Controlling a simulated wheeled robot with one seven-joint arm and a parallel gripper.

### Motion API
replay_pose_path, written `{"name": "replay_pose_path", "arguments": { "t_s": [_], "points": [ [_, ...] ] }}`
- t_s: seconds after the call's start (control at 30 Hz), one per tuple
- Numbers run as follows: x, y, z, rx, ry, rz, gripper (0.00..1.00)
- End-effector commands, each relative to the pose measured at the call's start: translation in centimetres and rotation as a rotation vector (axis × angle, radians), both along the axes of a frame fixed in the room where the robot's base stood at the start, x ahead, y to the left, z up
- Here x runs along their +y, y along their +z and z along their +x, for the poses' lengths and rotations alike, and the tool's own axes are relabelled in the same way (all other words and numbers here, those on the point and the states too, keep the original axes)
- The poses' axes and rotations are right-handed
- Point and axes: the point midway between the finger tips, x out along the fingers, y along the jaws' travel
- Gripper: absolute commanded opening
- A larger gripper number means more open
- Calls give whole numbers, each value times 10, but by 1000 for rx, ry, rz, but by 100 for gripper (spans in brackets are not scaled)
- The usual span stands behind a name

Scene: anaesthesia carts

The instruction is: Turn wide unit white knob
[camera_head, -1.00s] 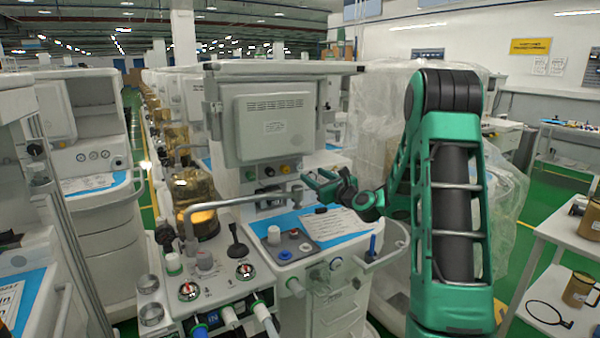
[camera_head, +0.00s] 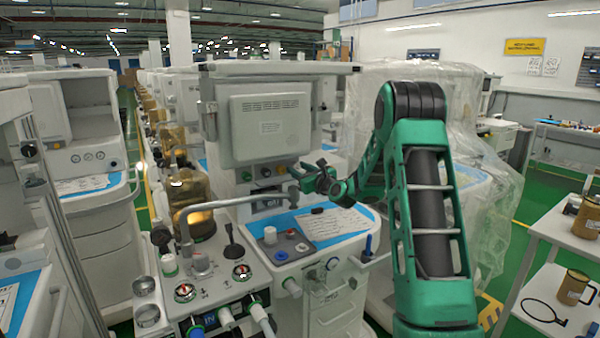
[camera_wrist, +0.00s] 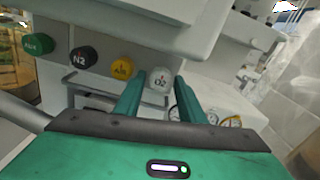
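The white knob (camera_wrist: 161,77), marked O2, is on the front of the wide cart unit (camera_head: 262,115), at the right end of a row of knobs under the overhanging housing. My gripper (camera_wrist: 158,92) is open. In the wrist view its two green fingers stand apart, one on each side of the white knob in the picture. I cannot tell whether they touch it or how much depth lies between. In the head view my gripper (camera_head: 306,176) is at the right end of the knob row, and I cannot make out the white knob there.
A yellow knob (camera_wrist: 123,65), a black knob (camera_wrist: 83,57) and a green knob (camera_wrist: 37,44) line up to the left. A grey rail (camera_wrist: 95,103) runs below them. Gauges (camera_wrist: 232,121) sit at the right. A worktop with a paper sheet (camera_head: 335,223) lies below my gripper.

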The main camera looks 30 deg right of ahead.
Motion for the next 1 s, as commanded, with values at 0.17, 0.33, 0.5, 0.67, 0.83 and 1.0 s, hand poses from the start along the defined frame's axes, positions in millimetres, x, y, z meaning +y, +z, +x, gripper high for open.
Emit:
{"name": "replay_pose_path", "arguments": {
  "t_s": [0.17,0.33,0.5,0.67,0.83,1.0],
  "points": [
    [0,0,0,0,0,0,5],
    [-8,0,-1,0,-6,-11,5],
    [-6,0,-2,-2,-7,-55,5],
    [-5,0,-2,-4,-7,-147,5],
    [-4,-1,-2,-8,-6,-289,5],
    [-3,-1,-1,-12,-4,-452,5]
  ]
}}
